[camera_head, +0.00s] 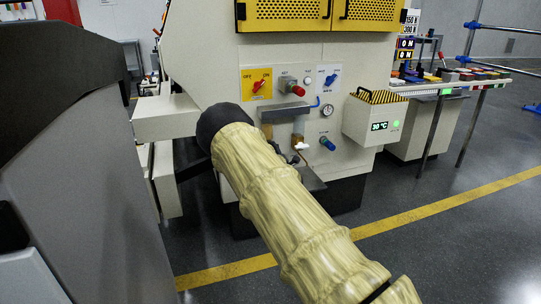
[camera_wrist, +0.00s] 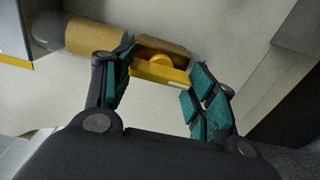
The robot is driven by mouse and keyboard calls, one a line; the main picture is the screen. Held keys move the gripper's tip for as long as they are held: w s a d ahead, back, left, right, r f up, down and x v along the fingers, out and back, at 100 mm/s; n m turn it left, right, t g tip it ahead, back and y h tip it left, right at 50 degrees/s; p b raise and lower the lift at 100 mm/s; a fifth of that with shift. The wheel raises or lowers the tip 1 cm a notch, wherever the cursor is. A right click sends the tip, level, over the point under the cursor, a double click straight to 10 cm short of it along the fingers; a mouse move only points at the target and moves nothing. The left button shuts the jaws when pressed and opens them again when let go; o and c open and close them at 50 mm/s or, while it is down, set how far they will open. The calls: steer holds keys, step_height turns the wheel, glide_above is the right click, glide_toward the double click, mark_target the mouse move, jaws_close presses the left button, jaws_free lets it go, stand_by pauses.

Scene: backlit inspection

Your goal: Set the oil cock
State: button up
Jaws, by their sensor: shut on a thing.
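In the wrist view a yellow cock handle (camera_wrist: 146,72), a flat bar with a round boss, sits on a tan body against the pale panel. My gripper (camera_wrist: 162,64) has its green-padded fingers at either end of this handle and is shut on it. Finger contact is hard to make out at the tips. In the head view dark finger parts of my gripper (camera_head: 290,156) show just past my tan-sleeved forearm, low on the machine's panel. The forearm hides much of that area, and the yellow handle is not clear there.
An amber cylinder (camera_wrist: 95,38) is close left of the handle in the wrist view. The panel also carries a red switch (camera_head: 259,85), a red knob (camera_head: 297,89), a blue lever (camera_head: 331,79) and a blue knob (camera_head: 327,143). A box with a display (camera_head: 375,120) juts out at right.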

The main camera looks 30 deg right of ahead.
steer(key=shift+f, duration=0.15)
steer(key=o, duration=1)
steer(key=shift+a, duration=0.1)
steer(key=shift+s, duration=0.15)
steer(key=v, duration=1.1)
steer(key=shift+s+a, duration=0.1)
steer(key=shift+s, duration=0.25)
